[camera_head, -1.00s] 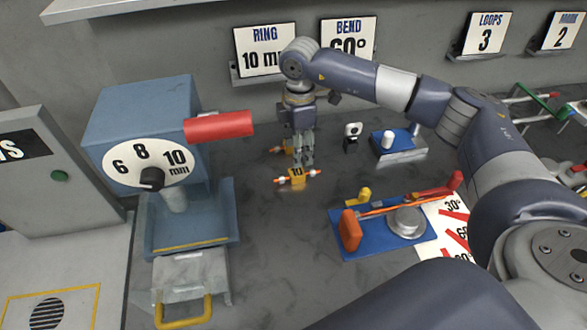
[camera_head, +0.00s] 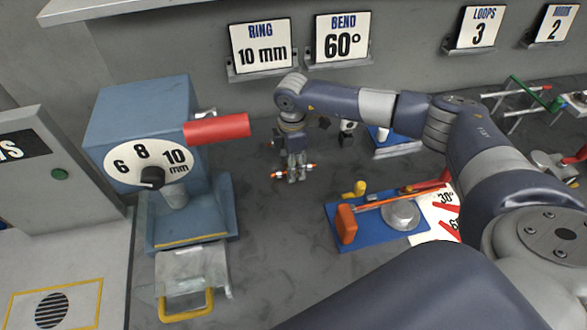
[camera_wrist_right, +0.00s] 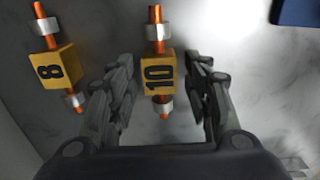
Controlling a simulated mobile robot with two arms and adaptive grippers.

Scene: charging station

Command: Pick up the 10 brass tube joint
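The brass joint marked 10 (camera_wrist_right: 158,77) lies on the grey table, with orange tube ends and pale collars. In the right wrist view it sits between the fingers of my right gripper (camera_wrist_right: 160,92), which is open with a gap on both sides. In the head view the right gripper (camera_head: 293,177) points down over the joint and hides most of it; its orange ends (camera_head: 309,167) show beside the fingers. A similar joint marked 8 (camera_wrist_right: 53,69) lies to the left in the wrist view. My left gripper is not in view.
A blue ring machine (camera_head: 140,120) with a red handle (camera_head: 217,128) stands left. A blue bending tool (camera_head: 352,238) lies front right of the gripper. Signs (camera_head: 262,46) line the back wall. The table between machine and bending tool is clear.

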